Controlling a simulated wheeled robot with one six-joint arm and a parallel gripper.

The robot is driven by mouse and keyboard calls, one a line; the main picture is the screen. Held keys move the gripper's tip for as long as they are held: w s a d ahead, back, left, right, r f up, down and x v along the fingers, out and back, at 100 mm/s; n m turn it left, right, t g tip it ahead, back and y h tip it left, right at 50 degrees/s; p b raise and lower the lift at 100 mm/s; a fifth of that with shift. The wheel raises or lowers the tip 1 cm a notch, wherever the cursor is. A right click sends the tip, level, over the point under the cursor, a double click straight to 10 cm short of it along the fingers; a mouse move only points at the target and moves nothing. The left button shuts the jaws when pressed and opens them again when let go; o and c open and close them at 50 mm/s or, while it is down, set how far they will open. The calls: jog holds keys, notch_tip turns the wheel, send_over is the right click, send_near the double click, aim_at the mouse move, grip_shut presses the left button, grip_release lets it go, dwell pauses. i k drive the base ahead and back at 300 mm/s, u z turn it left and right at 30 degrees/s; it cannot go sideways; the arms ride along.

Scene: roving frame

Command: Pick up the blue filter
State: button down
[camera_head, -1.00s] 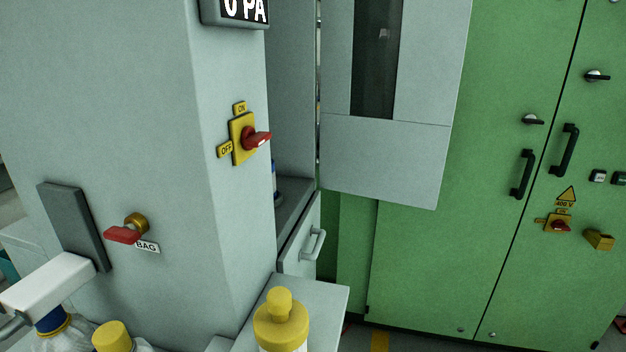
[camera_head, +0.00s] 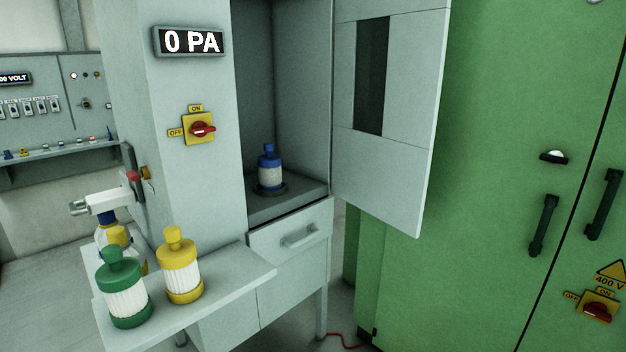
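The blue filter (camera_head: 270,170) has a blue cap and a white pleated body. It stands upright inside the open grey cabinet, on a dark round base on the cabinet's floor (camera_head: 300,191). The cabinet door (camera_head: 390,150), with a dark window, stands open to the right. My gripper does not show in the current view.
A yellow filter (camera_head: 181,268) and a green filter (camera_head: 125,292) stand on a grey shelf (camera_head: 225,290) at the front left. A drawer handle (camera_head: 299,237) juts out below the cabinet opening. Green cabinets (camera_head: 480,170) fill the right. A red cable (camera_head: 350,340) lies on the floor.

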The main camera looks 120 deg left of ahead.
aim_at(270, 174)
jog(key=i, duration=0.2)
jog(key=u, duration=4.2)
jog(key=k, duration=0.35)
jog(key=z, duration=1.5)
jog(key=i, duration=1.5)
jog(key=u, duration=0.6)
jog(key=i, duration=0.7)
jog(key=u, duration=0.5)
